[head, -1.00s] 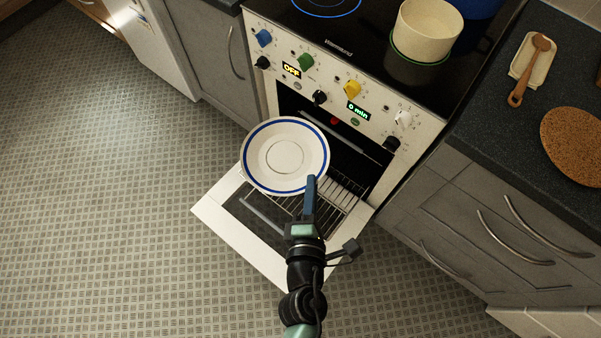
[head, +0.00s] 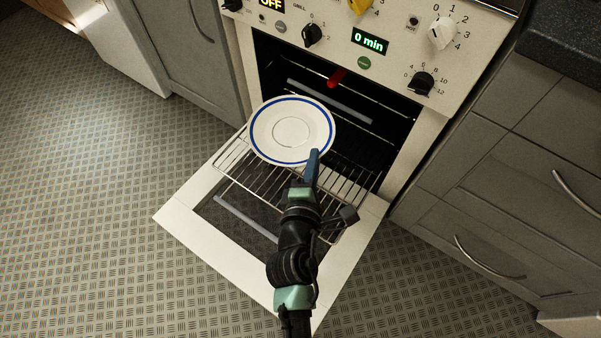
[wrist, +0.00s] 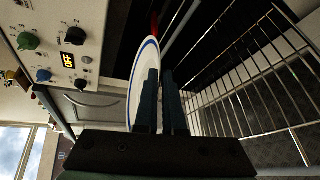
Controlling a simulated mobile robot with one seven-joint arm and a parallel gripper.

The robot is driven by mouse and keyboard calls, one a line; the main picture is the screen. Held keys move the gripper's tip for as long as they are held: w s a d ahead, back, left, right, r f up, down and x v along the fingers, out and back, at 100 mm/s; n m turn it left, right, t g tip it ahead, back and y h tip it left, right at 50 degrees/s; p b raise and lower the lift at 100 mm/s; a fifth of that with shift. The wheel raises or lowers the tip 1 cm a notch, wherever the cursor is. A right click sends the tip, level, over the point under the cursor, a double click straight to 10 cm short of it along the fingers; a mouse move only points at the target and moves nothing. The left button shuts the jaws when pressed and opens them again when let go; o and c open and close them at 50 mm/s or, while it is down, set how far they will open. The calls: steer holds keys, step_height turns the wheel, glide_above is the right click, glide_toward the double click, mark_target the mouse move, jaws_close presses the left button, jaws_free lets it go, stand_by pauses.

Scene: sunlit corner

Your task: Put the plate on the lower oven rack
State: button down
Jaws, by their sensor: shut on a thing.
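A white plate with a blue ring near its rim (head: 290,131) is in front of the oven opening in the head view. My gripper (head: 313,165) is shut on the plate's near right edge. In the wrist view the plate (wrist: 143,75) shows nearly edge-on between the fingers (wrist: 160,95). The lower oven rack (head: 258,182) is pulled out over the open door, and the plate overlaps its back part in the head view. I cannot tell whether the plate touches the rack. The rack's wires also show in the wrist view (wrist: 255,90).
The oven door (head: 190,207) is folded down with a white frame. A rail or upper rack edge (head: 335,102) and a red part (head: 337,78) show inside the oven. Grey drawers (head: 500,190) stand at the right. Floor at left is clear.

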steer(key=shift+m+h, duration=0.3)
steer(key=shift+m, duration=0.1)
steer(key=w+f+b, duration=0.1)
steer(key=f+b, duration=0.6)
steer(key=w+f+b, duration=0.1)
steer(key=f+b, duration=0.5)
steer(key=f, duration=0.1)
steer(key=w+f+b, duration=0.2)
steer(key=f+b, duration=0.5)
steer(key=f, duration=0.1)
steer(key=shift+f+b, duration=0.1)
steer(key=shift+b, duration=0.2)
steer(key=shift+f, duration=0.2)
steer(key=c, duration=1.4)
jaws_free()
steer(key=shift+o, duration=0.5)
steer(key=shift+s+r, duration=0.1)
steer(key=shift+r, duration=0.1)
steer(key=p+v, duration=0.3)
steer(key=v, duration=0.9)
